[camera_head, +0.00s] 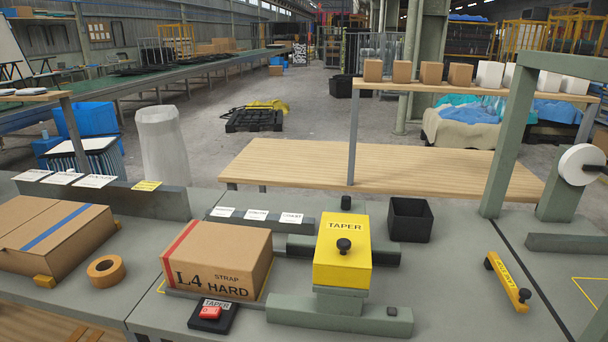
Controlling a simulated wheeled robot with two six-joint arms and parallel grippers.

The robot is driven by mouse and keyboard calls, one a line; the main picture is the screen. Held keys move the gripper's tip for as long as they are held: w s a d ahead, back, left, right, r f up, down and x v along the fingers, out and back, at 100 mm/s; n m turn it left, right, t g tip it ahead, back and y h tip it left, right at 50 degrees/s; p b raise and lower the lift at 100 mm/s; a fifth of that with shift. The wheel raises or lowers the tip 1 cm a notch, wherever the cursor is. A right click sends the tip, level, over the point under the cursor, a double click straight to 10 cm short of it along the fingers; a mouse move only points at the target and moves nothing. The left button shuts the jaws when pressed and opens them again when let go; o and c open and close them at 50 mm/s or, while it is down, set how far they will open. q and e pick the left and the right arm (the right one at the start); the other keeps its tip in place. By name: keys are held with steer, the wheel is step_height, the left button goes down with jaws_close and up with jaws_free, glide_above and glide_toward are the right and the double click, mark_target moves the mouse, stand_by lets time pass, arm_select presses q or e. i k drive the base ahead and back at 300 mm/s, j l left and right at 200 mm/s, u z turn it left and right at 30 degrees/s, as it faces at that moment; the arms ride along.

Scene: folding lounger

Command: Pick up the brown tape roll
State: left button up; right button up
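The brown tape roll (105,271) lies flat on the grey workbench at the left, its hole facing up. It sits between a cardboard box with a blue stripe (50,236) and a cardboard box marked "L4 STRAP HARD" (215,260). It is apart from the "L4" box. Neither of my grippers shows in the head view.
A yellow "TAPER" machine (342,252) stands right of the "L4" box, with a red switch (211,312) in front. A small black bin (409,220) and a yellow-handled tool (508,282) are further right. A low grey rail with label cards (108,196) runs behind the tape roll.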

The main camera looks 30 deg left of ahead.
mark_target(105, 272)
steer(key=j+z, duration=0.1)
steer(key=j, duration=0.45)
steer(key=j+z, duration=0.1)
steer(key=j, duration=0.4)
steer(key=k+j+z, duration=0.1)
steer(key=j, duration=0.45)
steer(key=j+z, duration=0.1)
steer(key=j, duration=0.4)
steer(key=k+j+z, duration=0.1)
steer(key=j, duration=0.4)
steer(key=k+j, duration=0.05)
